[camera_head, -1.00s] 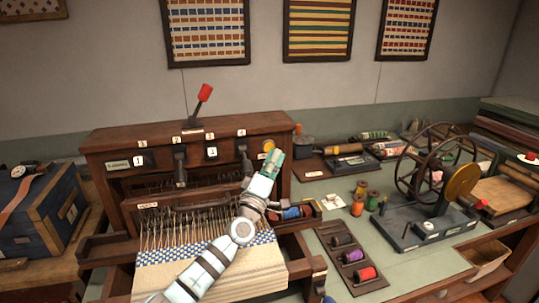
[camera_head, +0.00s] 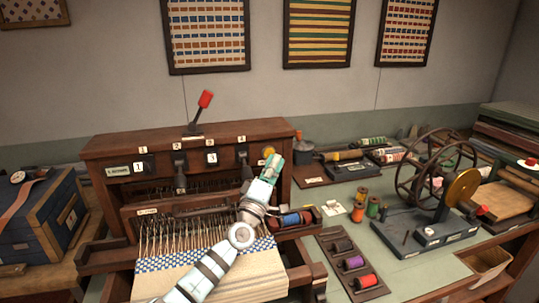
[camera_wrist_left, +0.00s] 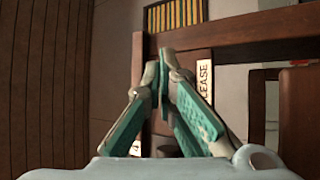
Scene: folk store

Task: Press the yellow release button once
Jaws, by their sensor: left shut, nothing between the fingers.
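The yellow release button (camera_head: 268,151) is a small round disc at the right end of the front of a dark wooden loom cabinet (camera_head: 120,149). My left gripper (camera_head: 276,160) is shut and empty, its teal fingertips just below and right of the button in the head view. Whether they touch it I cannot tell. In the left wrist view the closed fingertips (camera_wrist_left: 166,58) are in front of the dark wood, beside a white label (camera_wrist_left: 204,88) whose visible letters read "LEASE". The button is not visible there. My right gripper is not in view.
A red-knobbed lever (camera_head: 203,102) stands on top of the cabinet. A blue chest (camera_head: 40,222) is at left. Thread spools (camera_head: 352,262) and a wheeled winder (camera_head: 440,215) stand on the bench at right. Woven cloth (camera_head: 250,275) lies below my arm.

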